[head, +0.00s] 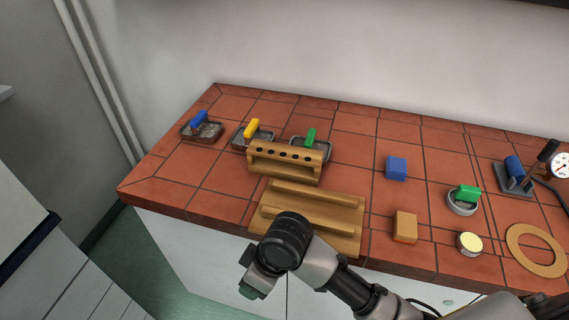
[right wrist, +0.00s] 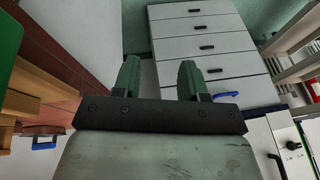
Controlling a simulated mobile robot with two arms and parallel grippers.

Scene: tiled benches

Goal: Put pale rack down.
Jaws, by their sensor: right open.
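A pale wooden rack (head: 286,155) with a row of dark, empty-looking holes stands upright on the tiled bench. Directly in front of it is a flat wooden stand (head: 318,202) with two raised rails; I cannot tell whether they touch. My right gripper (head: 251,290) hangs past the bench's front edge, its wrist covering the stand's near corner. In the right wrist view my right gripper (right wrist: 158,76) is open, with nothing between its green fingers. Wooden parts (right wrist: 35,92) show at that view's left edge. My left gripper is in neither view.
To the right are a blue block (head: 397,168), a wooden block (head: 405,227), a round tin (head: 469,244) and a ring (head: 537,267).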

